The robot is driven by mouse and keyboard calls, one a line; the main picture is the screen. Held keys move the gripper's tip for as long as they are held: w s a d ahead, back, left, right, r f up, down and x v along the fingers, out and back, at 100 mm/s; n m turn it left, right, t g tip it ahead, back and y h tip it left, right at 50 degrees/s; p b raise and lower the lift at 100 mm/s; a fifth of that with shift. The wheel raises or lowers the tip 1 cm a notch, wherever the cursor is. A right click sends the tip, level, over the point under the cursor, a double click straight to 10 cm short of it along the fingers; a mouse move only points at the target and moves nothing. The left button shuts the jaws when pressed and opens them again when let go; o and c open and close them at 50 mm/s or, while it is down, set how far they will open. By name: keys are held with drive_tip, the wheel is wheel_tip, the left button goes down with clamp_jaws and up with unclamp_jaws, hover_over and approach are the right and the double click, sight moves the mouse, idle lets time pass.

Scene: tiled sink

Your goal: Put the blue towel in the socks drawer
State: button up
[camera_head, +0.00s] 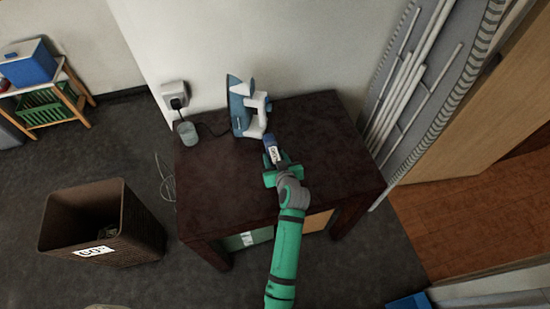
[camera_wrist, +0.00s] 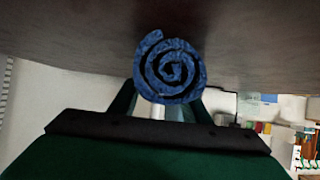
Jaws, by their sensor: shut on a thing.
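The blue towel (camera_head: 269,141) is rolled up, with a white band or label around it. My gripper (camera_head: 273,157) is shut on it over the dark wooden table, in front of the iron. In the wrist view the towel's spiral end (camera_wrist: 172,70) shows between my gripper's two fingers (camera_wrist: 171,106). The gap between towel and tabletop is hard to judge. Under the table are a green box or drawer (camera_head: 247,239) with a white label and an orange-brown one (camera_head: 317,222). My arm hides part of them, and I cannot read which is for socks.
A blue and white iron (camera_head: 246,108) stands at the back of the dark table (camera_head: 335,150). A grey cup (camera_head: 187,132) and a wall socket are left of it. A drying rack (camera_head: 425,75) leans at right.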

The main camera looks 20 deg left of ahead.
drive_tip(key=shift+f, duration=0.2)
drive_tip(key=o, duration=1.1)
drive_tip(key=shift+c, duration=0.2)
drive_tip(key=shift+w, duration=0.1)
